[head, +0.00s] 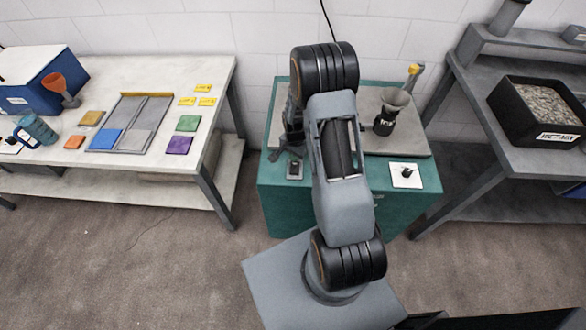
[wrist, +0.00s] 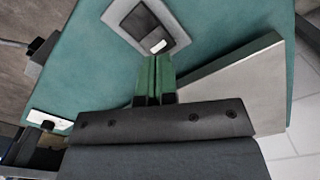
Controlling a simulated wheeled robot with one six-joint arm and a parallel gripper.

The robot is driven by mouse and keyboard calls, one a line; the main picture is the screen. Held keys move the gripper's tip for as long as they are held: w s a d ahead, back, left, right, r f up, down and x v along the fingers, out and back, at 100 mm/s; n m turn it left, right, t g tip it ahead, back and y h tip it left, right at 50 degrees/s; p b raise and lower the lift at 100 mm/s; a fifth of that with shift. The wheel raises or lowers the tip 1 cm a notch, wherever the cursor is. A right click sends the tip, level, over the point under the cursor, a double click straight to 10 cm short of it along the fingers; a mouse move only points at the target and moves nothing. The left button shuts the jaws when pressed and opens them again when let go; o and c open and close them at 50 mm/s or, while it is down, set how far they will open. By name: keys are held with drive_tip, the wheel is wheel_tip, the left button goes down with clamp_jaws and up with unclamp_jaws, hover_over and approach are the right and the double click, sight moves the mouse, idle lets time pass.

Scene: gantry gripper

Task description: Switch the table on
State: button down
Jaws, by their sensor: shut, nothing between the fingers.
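The table is a teal cabinet (head: 275,205) in the middle of the head view, with a flat grey plate (head: 388,143) on top. A rocker switch (head: 295,169) sits at its front left. In the wrist view the switch (wrist: 145,22) is a black rocker with a white mark, set in a grey plate. My gripper (wrist: 155,60) has green fingers, shut and empty, pointing at the near edge of the switch plate. I cannot tell whether they touch it. In the head view my arm hides most of the gripper.
A joystick (head: 407,174) on a white plate sits at the cabinet's front right. A grey funnel-like cup on a black base (head: 385,123) stands behind it. A bench with coloured tiles (head: 188,124) is at left; a bench with a black gravel bin (head: 540,110) is at right.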

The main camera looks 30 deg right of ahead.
drive_tip(key=shift+f+b, duration=1.25)
drive_tip(key=shift+f, duration=0.15)
idle(0.9)
drive_tip(key=shift+r, duration=0.1)
drive_tip(key=shift+r+p, duration=2.35)
drive_tip(key=shift+r, duration=1.15)
